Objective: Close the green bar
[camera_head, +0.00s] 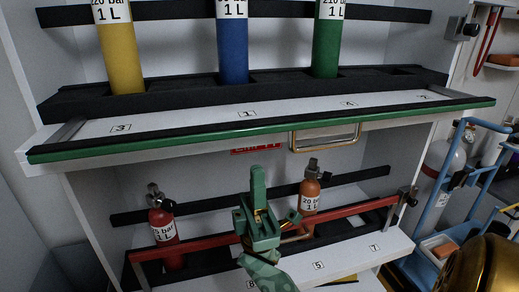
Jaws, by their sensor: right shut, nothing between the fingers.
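The green bar (265,128) lies low along the front edge of the upper shelf, below the bases of the cylinders. Metal side arms join it to the shelf at the left (66,131) and right. A dark latch (461,28) is on the upper right side of the panel, apart from the bar. My right gripper (258,178) is shut and empty, pointing up in front of the lower shelf. It is below the green bar and apart from it in the picture. My left gripper is not in view.
Yellow (120,55), blue (232,50) and green (327,48) cylinders stand on the upper shelf. Below are a red cylinder (164,228), an orange cylinder (309,192) and a red bar (205,241). A metal handle (296,141) hangs under the upper shelf. A blue cart (462,185) stands right.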

